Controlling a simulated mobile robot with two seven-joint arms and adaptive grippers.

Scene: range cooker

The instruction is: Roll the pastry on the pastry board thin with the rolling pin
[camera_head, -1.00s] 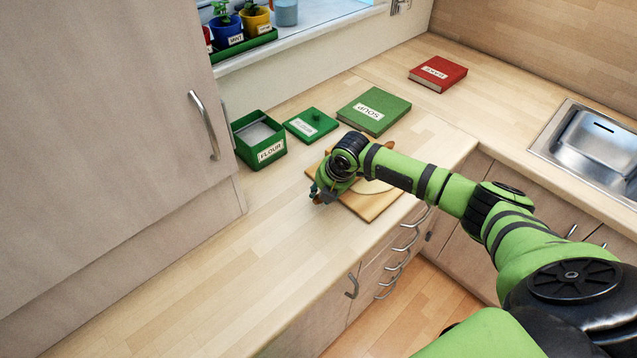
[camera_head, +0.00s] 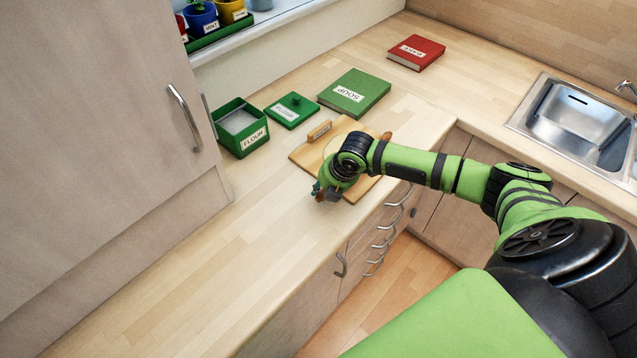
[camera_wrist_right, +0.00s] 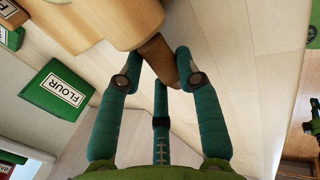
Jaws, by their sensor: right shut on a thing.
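The wooden pastry board (camera_head: 304,157) lies on the worktop, its bar handle (camera_head: 320,131) at the back left edge. The pale round pastry (camera_head: 332,147) lies on the board, mostly hidden under my right arm. My right gripper (camera_head: 328,192) is over the board's front left edge. In the right wrist view its teal fingers (camera_wrist_right: 160,84) are shut around the brown handle of the rolling pin (camera_wrist_right: 157,58). The pin's pale barrel (camera_wrist_right: 105,22) extends to the upper left there. In the head view the arm hides most of the pin. My left gripper is out of view.
An open green flour tin (camera_head: 240,142), its lid (camera_head: 292,110) and a green soup book (camera_head: 354,93) stand behind the board. A red book (camera_head: 416,52) lies farther back, and a sink (camera_head: 571,121) is at right. The worktop at front left is clear.

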